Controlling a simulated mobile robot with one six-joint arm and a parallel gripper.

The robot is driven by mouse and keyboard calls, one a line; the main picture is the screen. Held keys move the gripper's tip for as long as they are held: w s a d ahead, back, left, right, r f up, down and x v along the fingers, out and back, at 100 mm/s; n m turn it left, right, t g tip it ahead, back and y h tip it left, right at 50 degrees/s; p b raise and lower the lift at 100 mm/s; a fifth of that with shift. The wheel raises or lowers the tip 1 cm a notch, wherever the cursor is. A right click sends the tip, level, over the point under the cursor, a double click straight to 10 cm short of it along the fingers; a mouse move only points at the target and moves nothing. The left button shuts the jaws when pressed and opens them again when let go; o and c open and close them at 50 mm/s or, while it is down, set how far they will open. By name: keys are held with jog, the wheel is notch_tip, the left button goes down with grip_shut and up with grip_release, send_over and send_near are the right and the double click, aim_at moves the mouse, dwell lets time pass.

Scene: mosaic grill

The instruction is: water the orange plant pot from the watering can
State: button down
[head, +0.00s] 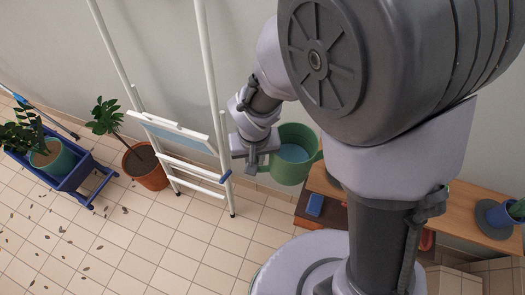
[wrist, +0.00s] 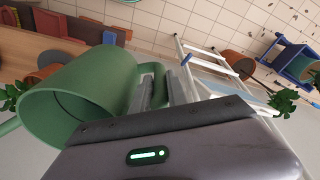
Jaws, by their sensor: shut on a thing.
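The green watering can (head: 289,173) hangs in the air with blue water showing inside its open top. My gripper (head: 254,158) is shut on the can's handle, on the can's left side in the head view. In the wrist view the can (wrist: 95,98) is left of my gripper (wrist: 163,88), and the spout is partly cut off by the left edge. The orange plant pot (head: 147,168) stands on the floor at the left with dark soil and a leafy plant leaning left. It also shows in the wrist view (wrist: 234,66), well apart from the can.
A white folding ladder (head: 178,130) stands between the can and the orange pot. Left of the pot is a blue cart (head: 85,168) with a green pot (head: 52,162). A wooden bench (head: 462,208) holds a blue pot (head: 497,214). Leaves litter the tiled floor.

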jog(key=shift+s+a+r+p, duration=0.1)
jog(key=shift+a+r+p, duration=0.15)
jog(key=shift+p, duration=0.6)
jog(key=p, duration=0.2)
jog(key=r+p, duration=0.1)
jog(key=p, duration=0.1)
jog(key=shift+d+y, duration=0.2)
jog(key=shift+y, duration=0.2)
jog(key=shift+w+f+b, duration=0.25)
jog(key=shift+b, duration=0.35)
jog(key=shift+r, duration=0.1)
